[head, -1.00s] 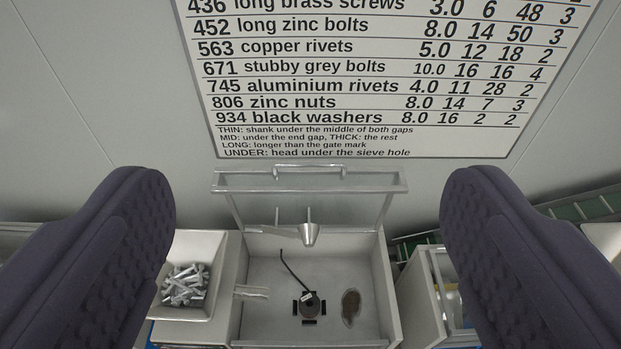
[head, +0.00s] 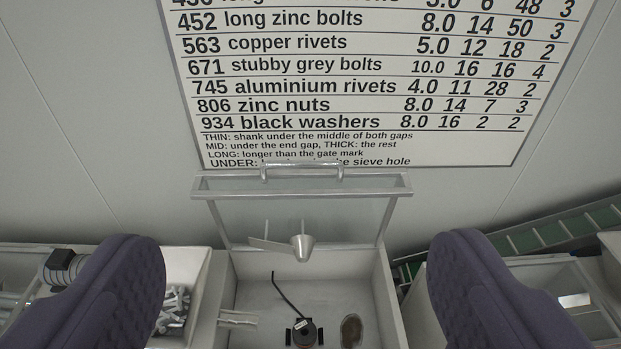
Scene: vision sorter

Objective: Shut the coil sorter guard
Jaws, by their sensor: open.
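The coil sorter guard (head: 300,188) is a clear panel in a pale metal frame. It stands raised at the back of the open sorter box (head: 391,290), with a bar handle (head: 302,170) along its top edge. Inside the box are a metal cone (head: 302,247) on a bracket, a small black device (head: 306,333) with a cable, and a brown oval patch (head: 351,331). My gripper (head: 296,290) is open and empty, its two dark padded fingers wide apart on either side of the box in the picture. The guard and handle lie beyond the fingertips, untouched.
A bin of grey bolts (head: 174,311) stands left of the box, partly behind my left finger. A printed parts chart (head: 360,80) hangs on the wall behind the guard. At right are a green-topped conveyor (head: 545,232) and another open container (head: 590,312).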

